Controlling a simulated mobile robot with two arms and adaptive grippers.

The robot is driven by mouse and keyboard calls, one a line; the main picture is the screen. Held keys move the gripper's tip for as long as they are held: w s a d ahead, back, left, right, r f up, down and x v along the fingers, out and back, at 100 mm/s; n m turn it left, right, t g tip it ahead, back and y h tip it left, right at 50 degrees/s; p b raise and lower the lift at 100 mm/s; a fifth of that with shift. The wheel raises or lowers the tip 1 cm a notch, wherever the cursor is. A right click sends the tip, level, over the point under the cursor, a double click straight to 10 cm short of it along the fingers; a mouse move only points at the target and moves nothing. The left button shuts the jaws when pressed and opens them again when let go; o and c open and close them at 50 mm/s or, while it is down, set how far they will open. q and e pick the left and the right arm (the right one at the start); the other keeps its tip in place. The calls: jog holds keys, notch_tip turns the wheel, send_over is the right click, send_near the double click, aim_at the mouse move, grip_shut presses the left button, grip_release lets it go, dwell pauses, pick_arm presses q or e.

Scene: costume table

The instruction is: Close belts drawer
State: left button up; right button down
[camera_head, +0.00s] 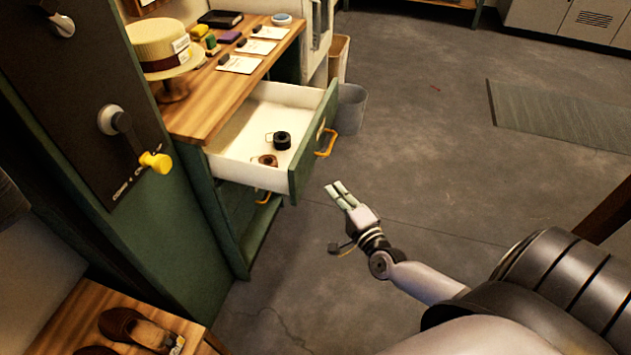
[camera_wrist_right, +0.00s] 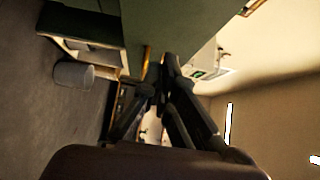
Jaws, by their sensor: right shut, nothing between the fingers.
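The drawer (camera_head: 313,148) stands pulled out from the green table with the wooden top (camera_head: 225,90). It has a white inside, a green front and a yellow handle (camera_head: 326,143). A black rolled belt (camera_head: 282,140) and a brown rolled belt (camera_head: 267,160) lie in it. My right gripper (camera_head: 338,193) is shut and empty, in front of the drawer front and a little below the handle in the head view, apart from it. In the right wrist view the dark fingers (camera_wrist_right: 166,75) show close together near the green furniture. My left gripper is not in view.
On the tabletop are a straw hat (camera_head: 160,45) on a stand, white cards (camera_head: 238,64) and small items. A grey bin (camera_head: 350,108) stands behind the drawer. A shelf with brown shoes (camera_head: 150,330) is at lower left. The floor right of the drawer is clear.

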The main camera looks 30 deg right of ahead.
aim_at(306, 169)
jog(key=w, duration=0.2)
jog(key=w+a, duration=0.1)
jog(key=w, duration=0.1)
jog(key=w+a, duration=0.1)
jog(key=w, duration=0.1)
jog(key=shift+w+a+p, duration=0.15)
jog(key=shift+p, duration=0.15)
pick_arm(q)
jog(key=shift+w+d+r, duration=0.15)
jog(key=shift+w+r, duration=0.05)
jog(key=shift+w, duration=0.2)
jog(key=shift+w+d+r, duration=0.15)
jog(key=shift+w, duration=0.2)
pick_arm(e)
jog(key=shift+f, duration=0.1)
